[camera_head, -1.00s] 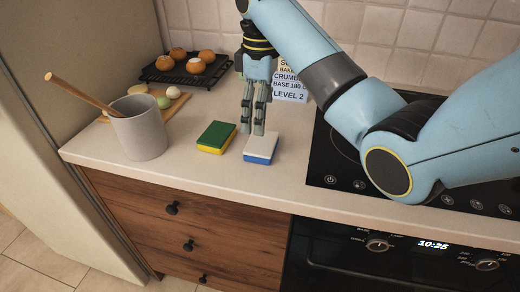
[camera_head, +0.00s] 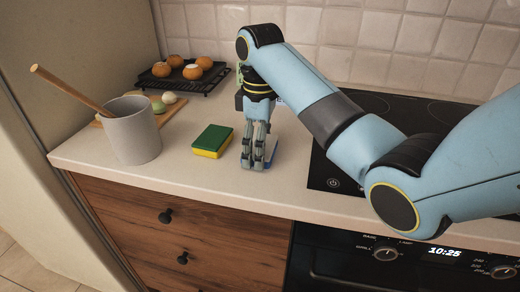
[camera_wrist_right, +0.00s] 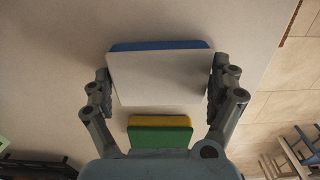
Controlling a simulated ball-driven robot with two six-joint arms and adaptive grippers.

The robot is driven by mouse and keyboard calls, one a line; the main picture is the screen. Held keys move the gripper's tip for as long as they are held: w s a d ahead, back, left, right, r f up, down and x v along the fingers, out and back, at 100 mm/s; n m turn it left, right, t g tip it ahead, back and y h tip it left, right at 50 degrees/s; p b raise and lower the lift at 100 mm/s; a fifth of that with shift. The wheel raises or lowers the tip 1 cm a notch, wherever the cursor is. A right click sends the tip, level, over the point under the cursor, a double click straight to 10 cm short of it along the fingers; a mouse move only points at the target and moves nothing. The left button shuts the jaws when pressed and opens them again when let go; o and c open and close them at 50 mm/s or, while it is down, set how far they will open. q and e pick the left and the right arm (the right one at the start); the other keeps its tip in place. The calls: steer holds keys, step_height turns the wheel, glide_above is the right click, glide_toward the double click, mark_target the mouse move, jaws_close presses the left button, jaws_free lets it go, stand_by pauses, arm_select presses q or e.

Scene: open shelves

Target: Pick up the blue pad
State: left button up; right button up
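The blue pad (camera_head: 272,149) is a flat block with a white top and a blue lower layer. It lies on the counter, mostly hidden behind my right gripper in the head view. In the right wrist view the pad (camera_wrist_right: 160,78) shows its white face, with a blue strip along the far edge. My right gripper (camera_head: 258,165) is down at the pad. In the wrist view its fingers (camera_wrist_right: 162,82) are spread, one at each short side of the pad. They are very close to it; I cannot see a firm grip. My left gripper is not in view.
A green and yellow sponge (camera_head: 212,140) lies just left of the gripper. A grey pot (camera_head: 133,136) with a wooden spoon (camera_head: 70,90) stands farther left. A black rack (camera_head: 185,80) with buns is behind. The hob (camera_head: 330,170) is to the right.

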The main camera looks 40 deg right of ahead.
steer(key=c, duration=0.4)
steer(key=shift+r, duration=0.65)
step_height(320, 180, up, 3)
steer(key=shift+r, duration=0.2)
steer(key=s+r+p, duration=0.2)
steer(key=s+p, duration=0.1)
steer(key=s, duration=0.1)
steer(key=s+r+p, duration=0.2)
steer(key=s+p, duration=0.1)
steer(key=p, duration=0.1)
steer(key=s+r+p, duration=0.2)
steer(key=s+p, duration=0.1)
steer(key=s, duration=0.1)
steer(key=shift+s+d+r+p, duration=0.2)
steer(key=shift+s+d+p, duration=0.1)
steer(key=shift+s, duration=0.05)
steer(key=o, duration=0.4)
steer(key=c, duration=0.5)
